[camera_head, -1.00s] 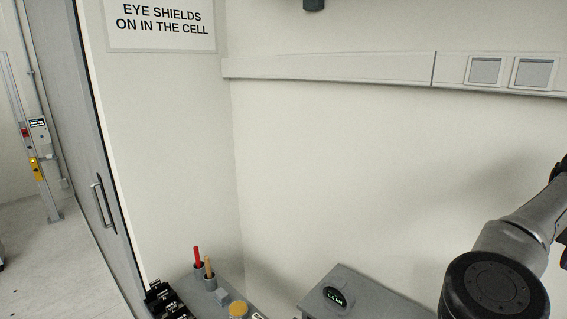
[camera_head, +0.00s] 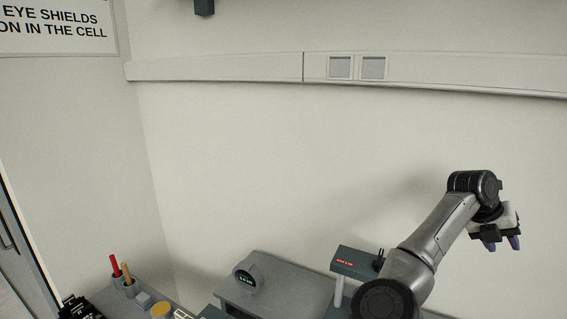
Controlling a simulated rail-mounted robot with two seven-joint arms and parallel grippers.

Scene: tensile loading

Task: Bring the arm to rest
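My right arm (camera_head: 430,245) comes up from the bottom of the head view and reaches to the right. My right gripper (camera_head: 502,244) is at its end, in front of the bare wall, with its fingers pointing down. The two dark purplish fingertips stand apart and nothing shows between them. The gripper touches nothing that I can see. My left arm and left gripper are not in view.
A dark box with red digits (camera_head: 356,262) stands on a post close to my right arm. Red and orange handles (camera_head: 115,266) stand in holders at lower left. The wall (camera_head: 280,160) is clear.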

